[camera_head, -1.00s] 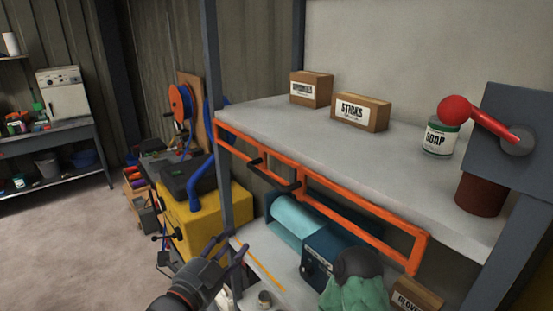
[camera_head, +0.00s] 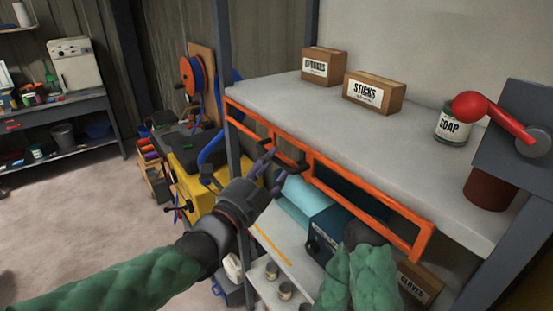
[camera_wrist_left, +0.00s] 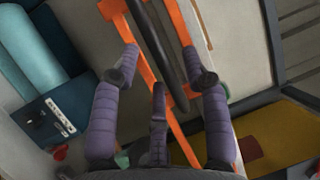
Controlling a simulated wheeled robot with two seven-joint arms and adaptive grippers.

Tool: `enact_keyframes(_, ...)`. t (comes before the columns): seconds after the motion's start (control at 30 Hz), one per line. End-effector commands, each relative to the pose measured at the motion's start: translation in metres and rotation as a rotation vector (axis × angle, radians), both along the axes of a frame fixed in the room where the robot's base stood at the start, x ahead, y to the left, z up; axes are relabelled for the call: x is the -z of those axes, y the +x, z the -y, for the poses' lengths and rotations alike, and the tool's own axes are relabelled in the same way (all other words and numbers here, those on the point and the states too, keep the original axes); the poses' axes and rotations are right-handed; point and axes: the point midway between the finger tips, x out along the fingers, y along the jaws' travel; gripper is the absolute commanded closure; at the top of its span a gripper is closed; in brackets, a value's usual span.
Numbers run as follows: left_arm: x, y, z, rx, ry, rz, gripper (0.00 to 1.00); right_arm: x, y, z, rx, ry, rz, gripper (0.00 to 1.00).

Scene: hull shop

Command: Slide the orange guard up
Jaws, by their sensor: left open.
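The orange guard (camera_head: 372,211) is a long framed rail along the front edge of the shelf, just below its top surface. It has a dark bar handle (camera_head: 291,161) near its left-middle part. My left gripper (camera_head: 269,164) is at the handle, with its fingers open. In the left wrist view the dark handle (camera_wrist_left: 157,45) runs between the spread purple-grey fingers (camera_wrist_left: 163,70), and the orange frame (camera_wrist_left: 112,12) lies behind it. I see no finger closed on the handle. My right arm shows as a green sleeve at the lower right; its fingers are not visible.
On the shelf (camera_head: 330,125) stand a sponges box (camera_head: 323,67), a sticks box (camera_head: 374,92) and a soap can (camera_head: 452,125). A red-knobbed lever (camera_head: 495,115) is at the right. Below are a blue box (camera_head: 325,238), a gloves box (camera_head: 418,282) and small cans.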

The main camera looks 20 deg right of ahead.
Motion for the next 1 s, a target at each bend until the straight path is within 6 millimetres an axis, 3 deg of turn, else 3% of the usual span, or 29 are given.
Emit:
enact_keyframes(0.2,-0.003,0.012,0.013,0.000,0.000,-0.003,0.54,-0.003,0.000,0.000,0.000,0.000,0.000,0.17)
enact_keyframes(0.57,-0.004,0.015,0.016,0.000,-0.001,-0.001,0.54,-0.003,0.000,0.000,0.000,0.000,0.000,0.17)
enact_keyframes(0.73,-0.004,0.015,0.016,0.000,-0.001,-0.001,0.96,-0.003,0.000,0.000,0.000,0.000,0.000,0.17)
enact_keyframes(0.77,-0.004,0.015,0.016,0.000,-0.001,-0.001,1.00,-0.003,0.000,0.000,0.000,0.000,0.000,0.17)
enact_keyframes(1.0,-0.010,0.015,0.016,0.000,-0.001,0.001,1.00,-0.004,0.000,0.000,0.000,0.000,0.000,0.17)
